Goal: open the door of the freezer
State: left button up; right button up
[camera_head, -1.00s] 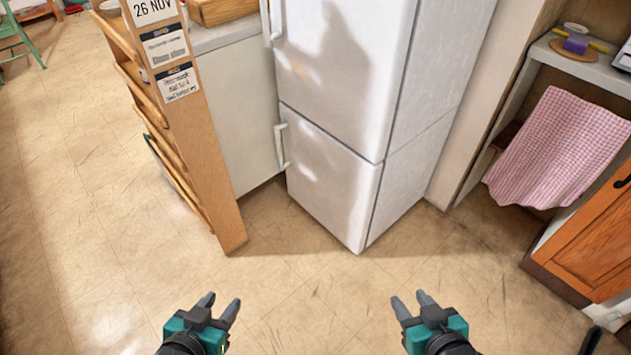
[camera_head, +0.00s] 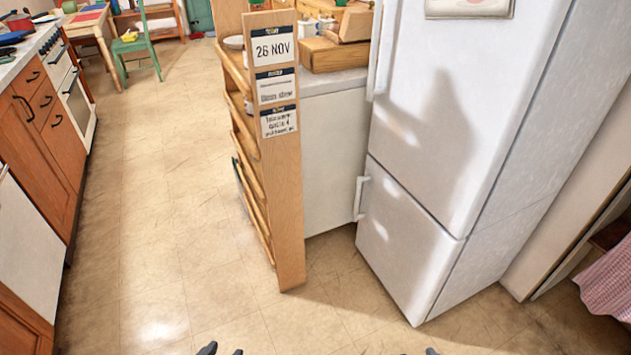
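The white fridge-freezer stands right of centre with both doors shut. Its lower door (camera_head: 405,245), the freezer door, has a white vertical handle (camera_head: 361,198) on its left edge. The upper door (camera_head: 440,100) has its own handle (camera_head: 377,50), also on the left. My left gripper (camera_head: 221,351) shows only its fingertips at the bottom edge, apart and empty. My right gripper (camera_head: 418,353) barely shows at the bottom edge, its tips apart.
A wooden rack (camera_head: 279,180) with date cards stands left of the freezer, close to its handle side. A white counter (camera_head: 335,150) is between them. Wooden cabinets (camera_head: 35,140) line the left. A checked cloth (camera_head: 610,285) hangs at right. The floor (camera_head: 180,240) in front is open.

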aim_at(412, 254)
jog(key=i+u, duration=0.35)
jog(key=i, duration=0.2)
jog(key=i+l+u, duration=0.35)
jog(key=i, duration=0.2)
jog(key=i+l, duration=0.15)
jog(key=i, duration=0.2)
jog(key=i+l, duration=0.2)
jog(key=i, duration=0.2)
